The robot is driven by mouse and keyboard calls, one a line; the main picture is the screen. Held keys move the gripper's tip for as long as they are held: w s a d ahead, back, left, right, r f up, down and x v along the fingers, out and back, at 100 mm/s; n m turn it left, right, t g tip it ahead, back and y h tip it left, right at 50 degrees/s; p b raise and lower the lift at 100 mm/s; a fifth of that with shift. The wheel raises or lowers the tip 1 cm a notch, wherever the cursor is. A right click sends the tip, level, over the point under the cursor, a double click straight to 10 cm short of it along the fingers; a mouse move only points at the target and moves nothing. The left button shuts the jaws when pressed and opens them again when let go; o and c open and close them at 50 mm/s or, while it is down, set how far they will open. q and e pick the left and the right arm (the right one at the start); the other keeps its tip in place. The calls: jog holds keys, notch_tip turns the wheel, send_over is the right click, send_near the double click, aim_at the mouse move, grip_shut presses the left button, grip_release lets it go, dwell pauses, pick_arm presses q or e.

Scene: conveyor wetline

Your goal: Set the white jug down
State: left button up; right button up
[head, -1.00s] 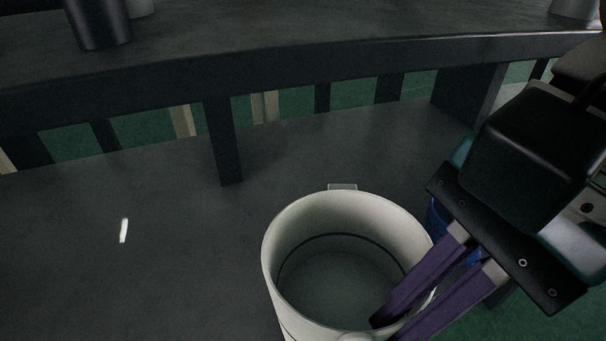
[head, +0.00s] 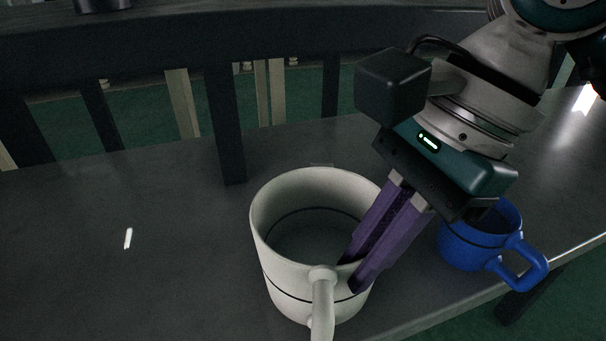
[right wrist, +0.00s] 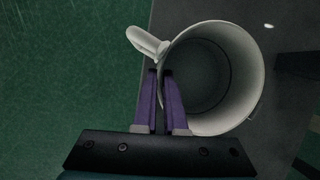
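The white jug (head: 283,283) is upright in the lower middle of the head view, with a dark line around it and its handle towards me. My right gripper (head: 349,277) is shut on its rim from the right, one purple finger inside and one outside the wall. The right wrist view shows the jug (right wrist: 236,72) with its wall between the fingertips (right wrist: 160,73). The jug looks empty. It is at or just above the dark grey worktop (head: 130,290); I cannot tell whether its base touches. My left gripper is out of view.
A blue mug (head: 470,248) stands on the worktop just right of the jug, near the front edge, partly behind my right gripper. A raised dark shelf (head: 170,58) on posts runs along the back.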

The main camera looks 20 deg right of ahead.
jog(key=o, duration=0.5)
jog(key=shift+c, duration=0.2)
jog(key=p+v, duration=0.5)
jog(key=v, duration=0.7)
